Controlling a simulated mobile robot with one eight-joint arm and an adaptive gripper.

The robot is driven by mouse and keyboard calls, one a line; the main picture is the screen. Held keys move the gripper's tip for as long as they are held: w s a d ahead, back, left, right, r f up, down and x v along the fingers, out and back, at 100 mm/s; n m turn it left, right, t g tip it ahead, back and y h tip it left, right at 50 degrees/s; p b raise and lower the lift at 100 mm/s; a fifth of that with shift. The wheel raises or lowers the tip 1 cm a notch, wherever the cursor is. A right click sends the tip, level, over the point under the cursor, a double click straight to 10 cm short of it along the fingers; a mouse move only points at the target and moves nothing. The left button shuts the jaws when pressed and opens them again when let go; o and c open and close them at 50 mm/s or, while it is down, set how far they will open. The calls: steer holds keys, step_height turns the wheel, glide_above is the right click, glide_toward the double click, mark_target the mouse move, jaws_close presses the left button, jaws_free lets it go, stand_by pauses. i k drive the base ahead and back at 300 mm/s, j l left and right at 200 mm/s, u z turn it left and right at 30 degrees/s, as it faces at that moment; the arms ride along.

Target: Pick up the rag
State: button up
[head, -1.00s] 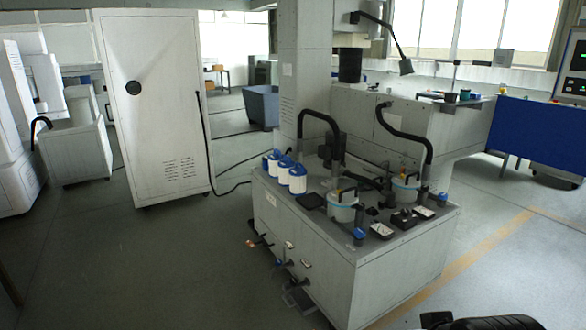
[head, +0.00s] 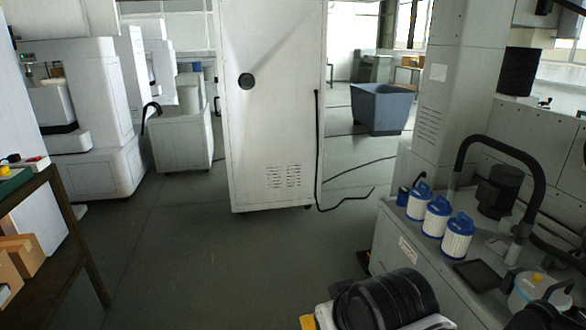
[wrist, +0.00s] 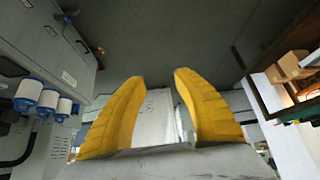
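I cannot make out a rag in either view. My gripper (wrist: 160,76) shows in the wrist view as two yellow fingers, spread apart with nothing between them. Its fingers point out over bare grey floor. In the head view part of my arm is at the bottom right, and only a small yellow bit of the gripper shows there.
A dark-framed bench (head: 62,215) at the left holds small items on top and cardboard boxes (head: 18,262) lower down. A tall white cabinet (head: 272,120) stands ahead. Blue-capped filters (head: 437,218) stand on the machine at the right. The floor (head: 190,260) between is clear.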

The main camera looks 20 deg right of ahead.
mark_target(496, 244)
steer(key=i+z, duration=0.25)
steer(key=i, duration=0.3)
steer(key=i+j+z, duration=0.1)
steer(key=i+z, duration=0.2)
steer(key=i, duration=0.25)
steer(key=i+j+z, duration=0.25)
steer(key=i, duration=0.25)
steer(key=i+j+z, duration=0.25)
steer(key=i, duration=0.25)
steer(key=i+l+z, duration=0.1)
steer(key=i+z, duration=0.2)
steer(key=z, duration=0.2)
steer(key=i+z, duration=0.3)
steer(key=z, duration=0.15)
steer(key=i+z, duration=0.3)
steer(key=z, duration=0.2)
steer(key=i+j+z, duration=0.25)
steer(key=z, duration=0.2)
steer(key=l+u, duration=0.2)
steer(key=j, duration=0.1)
